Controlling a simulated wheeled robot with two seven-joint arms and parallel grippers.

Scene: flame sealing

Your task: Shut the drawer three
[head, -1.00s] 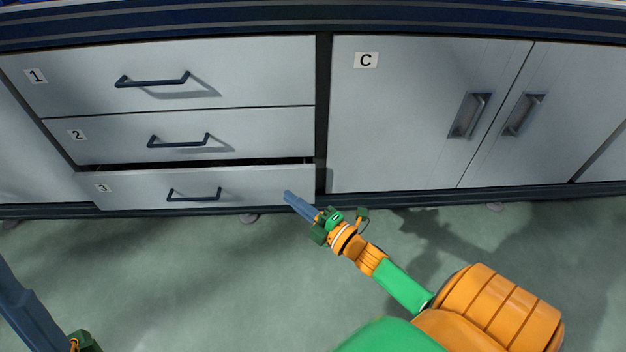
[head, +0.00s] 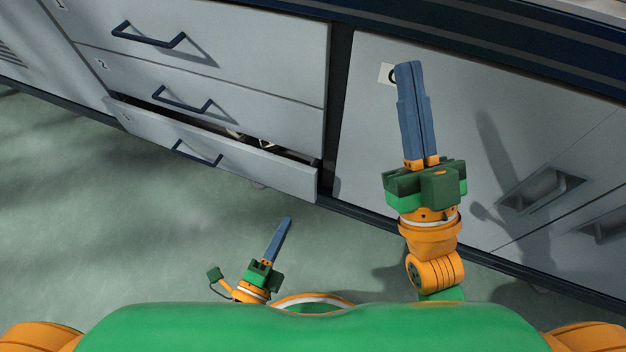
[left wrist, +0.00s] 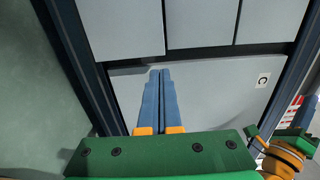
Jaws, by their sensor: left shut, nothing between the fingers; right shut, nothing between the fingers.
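Drawer three (head: 222,161) is the lowest of the stacked grey drawers in the head view. It stands partly open, with a dark gap above its front and some contents showing inside. Its dark handle (head: 197,154) is on the front. My left gripper (head: 287,220) is shut and empty, low over the floor in front of the drawer's right end and apart from it. In the left wrist view its blue fingers (left wrist: 160,74) lie together, pointing toward the cabinet fronts. My right gripper (head: 407,65) is shut and empty, raised in front of the door marked C.
Drawer two (head: 130,78) and drawer one (head: 235,45) above look closed. The cabinet door marked C (head: 375,130) is shut, to the right of the drawers. Green floor (head: 120,190) in front of the drawers is clear at the left.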

